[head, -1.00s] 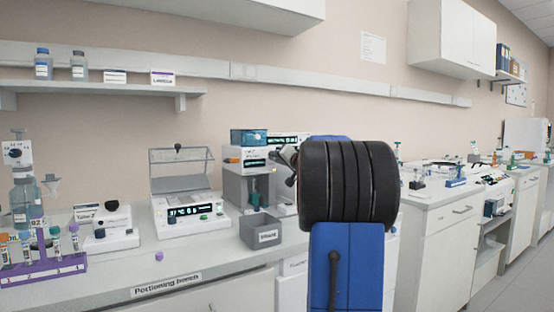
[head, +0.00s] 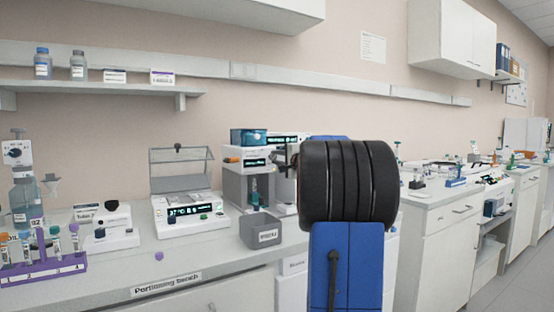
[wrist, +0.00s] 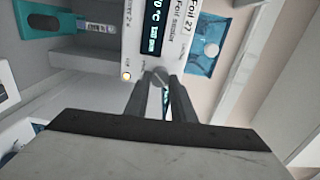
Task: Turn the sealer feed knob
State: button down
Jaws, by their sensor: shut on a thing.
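The foil sealer, a white unit with a lit display, fills the top middle of the wrist view (wrist: 150,40). Its small round grey knob (wrist: 160,74) sits near the panel edge. My gripper (wrist: 161,82) is shut on the knob, one dark finger on each side. A small pale lamp (wrist: 127,76) is on the panel beside it. In the head view my black and blue arm hides most of the area at the gripper, and the knob cannot be made out there.
A grey bin (head: 261,231) stands on the bench in front of the instruments. A white unit with a display and raised clear lid (head: 183,205) is to the left. A purple tube rack (head: 45,266) is at far left. A shelf with bottles (head: 110,86) hangs above.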

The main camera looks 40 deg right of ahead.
jog(key=m, duration=0.4)
jog(key=shift+f+m, duration=0.15)
jog(key=shift+m, duration=0.15)
jog(key=shift+f+m, duration=0.1)
jog(key=shift+m, duration=2.1)
jog(key=c, duration=1.5)
grip_release()
jog(key=shift+s, duration=0.15)
